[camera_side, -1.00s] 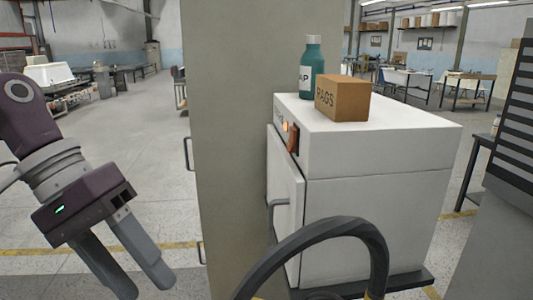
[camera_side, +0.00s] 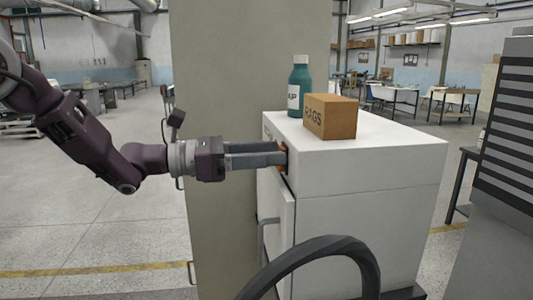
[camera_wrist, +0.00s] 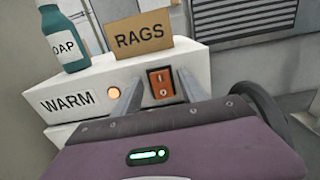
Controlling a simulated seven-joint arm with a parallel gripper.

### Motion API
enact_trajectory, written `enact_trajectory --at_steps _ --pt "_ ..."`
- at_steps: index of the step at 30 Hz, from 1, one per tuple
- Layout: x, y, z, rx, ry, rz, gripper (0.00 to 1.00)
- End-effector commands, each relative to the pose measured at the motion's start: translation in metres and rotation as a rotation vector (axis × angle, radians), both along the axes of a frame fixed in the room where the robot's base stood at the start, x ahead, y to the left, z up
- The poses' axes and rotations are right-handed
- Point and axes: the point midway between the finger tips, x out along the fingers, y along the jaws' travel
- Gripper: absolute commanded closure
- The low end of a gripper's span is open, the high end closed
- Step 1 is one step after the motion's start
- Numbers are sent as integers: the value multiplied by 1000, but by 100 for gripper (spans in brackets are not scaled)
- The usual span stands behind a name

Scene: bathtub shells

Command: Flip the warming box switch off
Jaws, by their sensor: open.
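The white warming box (camera_side: 370,165) stands at the middle right in the side view. Its front carries a WARM label (camera_wrist: 68,100), a glowing orange round lamp (camera_wrist: 114,93) and an orange-red rocker switch (camera_wrist: 161,84) marked I above and O below. My gripper (camera_side: 284,153) is level at the box's front, its fingertips at the switch. In the wrist view my gripper (camera_wrist: 160,79) is open, one finger on each side of the switch. Contact with the switch and which half is pressed in cannot be told. The fingers mostly cover the switch in the side view.
A teal SOAP bottle (camera_side: 300,86) and a brown RAGS box (camera_side: 331,117) stand on top of the warming box. A tall grey-beige panel (camera_side: 222,230) is beside it. A dark curved handle (camera_side: 315,250) is in front. The box's door (camera_side: 276,230) has a handle.

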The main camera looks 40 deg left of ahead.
Motion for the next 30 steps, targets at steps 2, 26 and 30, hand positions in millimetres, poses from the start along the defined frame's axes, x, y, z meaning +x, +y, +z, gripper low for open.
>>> enact_trajectory --at_steps 2,26,30 --pt "0 -1 0 0 0 0 51" --pt "-1 1 -9 -170 -164 -2 100" --pt "-2 1 -9 -208 -207 -2 100"
